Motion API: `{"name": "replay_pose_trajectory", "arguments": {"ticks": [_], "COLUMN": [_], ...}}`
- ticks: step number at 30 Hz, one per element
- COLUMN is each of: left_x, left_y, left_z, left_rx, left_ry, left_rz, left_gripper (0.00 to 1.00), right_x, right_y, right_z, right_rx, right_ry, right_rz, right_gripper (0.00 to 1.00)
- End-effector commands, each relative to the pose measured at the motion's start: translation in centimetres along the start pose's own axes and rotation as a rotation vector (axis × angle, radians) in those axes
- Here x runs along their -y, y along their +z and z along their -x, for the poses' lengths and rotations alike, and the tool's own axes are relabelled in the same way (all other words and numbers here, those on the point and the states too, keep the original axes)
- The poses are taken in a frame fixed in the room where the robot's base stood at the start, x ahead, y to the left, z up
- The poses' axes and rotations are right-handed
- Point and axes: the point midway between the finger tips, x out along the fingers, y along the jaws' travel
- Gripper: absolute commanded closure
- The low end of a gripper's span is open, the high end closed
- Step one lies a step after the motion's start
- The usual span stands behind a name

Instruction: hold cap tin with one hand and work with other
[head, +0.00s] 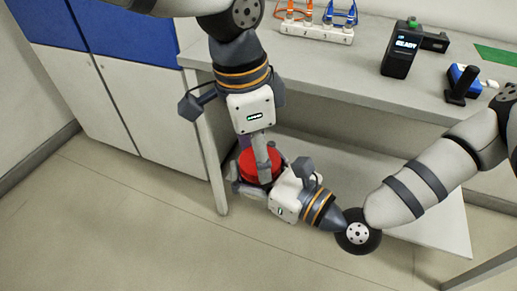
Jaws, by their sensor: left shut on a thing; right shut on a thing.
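The cap tin (248,166) shows as a round red thing held in the air near the left front end of the bench. My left gripper (262,172) points down from above, and its fingers are shut at the tin's top and partly cover it. My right gripper (248,186) reaches in from the right, low down, and is shut around the tin's lower side. The two grippers are close together at the tin. Most of the tin's lower part is hidden behind fingers.
The bench top (340,78) carries a numbered white rack (317,32) with orange and blue cables, a black device with a lit screen (402,50), a blue item (463,76) and a green mat (495,55). A lower shelf (435,220) lies beneath. Cabinets (140,100) stand left; the floor in front is clear.

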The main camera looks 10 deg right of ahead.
Motion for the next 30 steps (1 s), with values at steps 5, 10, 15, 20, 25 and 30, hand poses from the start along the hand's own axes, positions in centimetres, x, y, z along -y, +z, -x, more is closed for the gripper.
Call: {"name": "replay_pose_trajectory", "arguments": {"ticks": [5,10,15,20,25,30], "left_x": [0.32,0.43,0.44,0.46,0.46,0.45], "left_y": [-0.21,-0.37,-0.4,-0.4,-0.4,-0.39], "left_z": [-0.06,-0.07,-0.08,-0.06,-0.06,-0.07], "left_rx": [-0.006,-0.005,-0.004,-0.005,-0.005,-0.005], "left_ry": [0.08,0.142,0.174,0.177,0.176,0.177], "left_rz": [-0.627,-1.138,-1.388,-1.422,-1.42,-1.419], "left_gripper": [0.53,0.53,0.53,0.53,0.43,0.25], "right_x": [-0.01,-0.02,-0.02,-0.02,-0.02,-0.01], "right_y": [-0.03,-0.03,-0.04,-0.04,-0.05,-0.03], "right_z": [0.01,0.02,0.02,0.02,0.02,0.02], "right_rx": [-0.001,-0.001,-0.001,-0.002,-0.002,-0.001], "right_ry": [0.0,0.001,0.001,0.001,0.0,0.0], "right_rz": [0.0,0.0,0.0,0.0,0.0,0.0], "right_gripper": [1.0,1.0,1.0,1.0,1.0,1.0]}}
